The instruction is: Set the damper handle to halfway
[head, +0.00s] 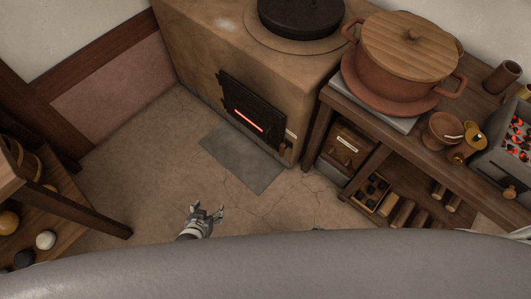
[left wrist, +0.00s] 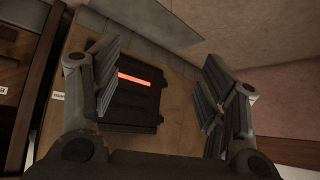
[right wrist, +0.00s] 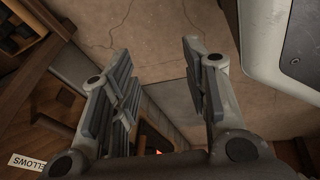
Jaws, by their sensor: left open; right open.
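A small brown handle (head: 283,149), which looks like the damper handle, is on the right of the clay stove's front (head: 225,70), under a pale label (head: 291,134). Its exact setting is too small to tell. My left gripper (head: 208,214) is open and empty above the floor, left of and nearer than the handle. In the left wrist view, the stove's black fire door (left wrist: 130,106) shows between the open fingers (left wrist: 158,80); I cannot make out the handle there. My right gripper (right wrist: 160,65) is open and empty in its wrist view; my body mostly hides it in the head view.
A wooden bench (head: 325,120) stands right of the stove, with a lidded clay pot (head: 415,45) and a glowing brazier (head: 500,150). A shelf table (head: 90,220) stands at the left. A grey slab (head: 243,160) lies before the stove. The middle floor is clear.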

